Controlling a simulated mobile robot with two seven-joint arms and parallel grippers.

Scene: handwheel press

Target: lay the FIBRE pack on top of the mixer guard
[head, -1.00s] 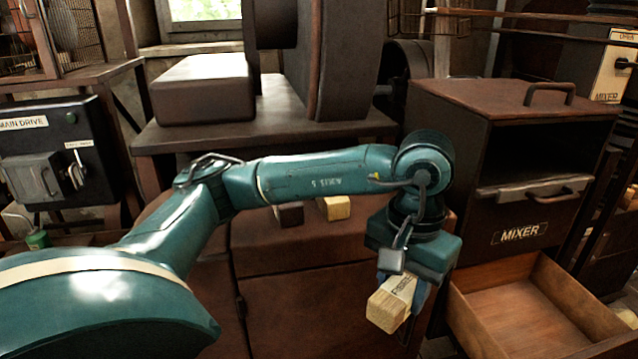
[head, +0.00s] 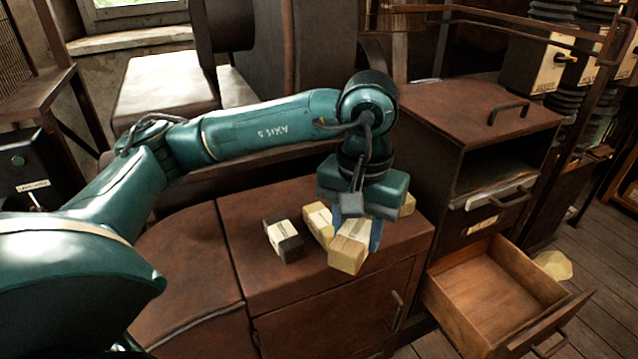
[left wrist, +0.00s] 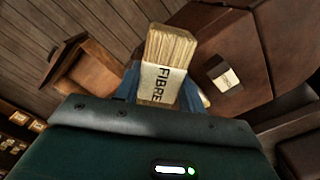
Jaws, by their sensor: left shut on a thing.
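The FIBRE pack (head: 347,252) is a pale, straw-coloured block with a white paper band. My left gripper (head: 356,229) is shut on it and holds it above the brown cabinet top. In the left wrist view the pack (left wrist: 165,62) sits between the blue fingers, with FIBRE readable on its band. The mixer guard (head: 450,112) is a brown box with a flat top and a dark handle, right of the gripper. Its top looks clear. My right gripper is not in view.
A dark pack (head: 289,245) and a pale pack (head: 318,222) lie on the brown cabinet (head: 235,270); another pale piece (head: 408,203) shows behind the gripper. An open drawer (head: 495,290) juts out below the mixer. Metal rails (head: 480,22) run above the guard.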

